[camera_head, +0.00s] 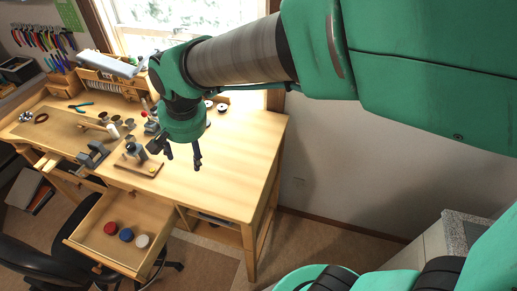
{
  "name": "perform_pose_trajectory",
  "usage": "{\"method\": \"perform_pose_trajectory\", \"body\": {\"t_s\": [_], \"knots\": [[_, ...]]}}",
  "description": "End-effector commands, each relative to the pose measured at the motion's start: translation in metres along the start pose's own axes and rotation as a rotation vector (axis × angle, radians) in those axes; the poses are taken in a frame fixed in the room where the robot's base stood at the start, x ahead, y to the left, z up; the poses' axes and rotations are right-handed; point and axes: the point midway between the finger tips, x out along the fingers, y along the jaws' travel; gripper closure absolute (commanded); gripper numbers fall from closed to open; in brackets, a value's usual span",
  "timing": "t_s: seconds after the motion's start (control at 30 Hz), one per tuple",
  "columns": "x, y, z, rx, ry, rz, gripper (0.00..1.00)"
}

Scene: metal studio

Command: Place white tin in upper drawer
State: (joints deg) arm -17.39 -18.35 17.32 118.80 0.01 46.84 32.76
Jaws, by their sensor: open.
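A wooden drawer (88,251) is pulled out from under the workbench. In it lie a red tin (110,228), a blue tin (126,234) and a white tin (142,241), in a row with the white one at the right. My gripper (180,160) hangs above the bench top, up and to the right of the drawer. It points down, with its fingers apart and nothing seen between them. The white tin is apart from it. A second drawer cannot be clearly made out.
The workbench (235,165) has a clear right side. Its left and middle hold a vise (93,155), a small wooden block with tools (138,163), pliers (80,106) and racks. A black chair (40,262) stands left of the open drawer.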

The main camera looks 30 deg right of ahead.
Motion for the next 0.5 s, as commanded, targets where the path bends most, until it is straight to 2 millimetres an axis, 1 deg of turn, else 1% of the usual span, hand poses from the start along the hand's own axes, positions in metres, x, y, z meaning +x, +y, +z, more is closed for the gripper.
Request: {"method": "perform_pose_trajectory", "body": {"t_s": [0.03,0.2,0.27,0.4,0.5], "knots": [[-0.017,0.017,0.003,-0.013,0.021,-0.005,0.42],[-0.058,0.065,0.022,-0.081,0.080,-0.008,0.42],[-0.071,0.081,0.030,-0.106,0.102,-0.007,0.42],[-0.095,0.117,0.054,-0.164,0.151,0.003,0.42],[-0.108,0.139,0.072,-0.202,0.184,0.014,0.42]]}}
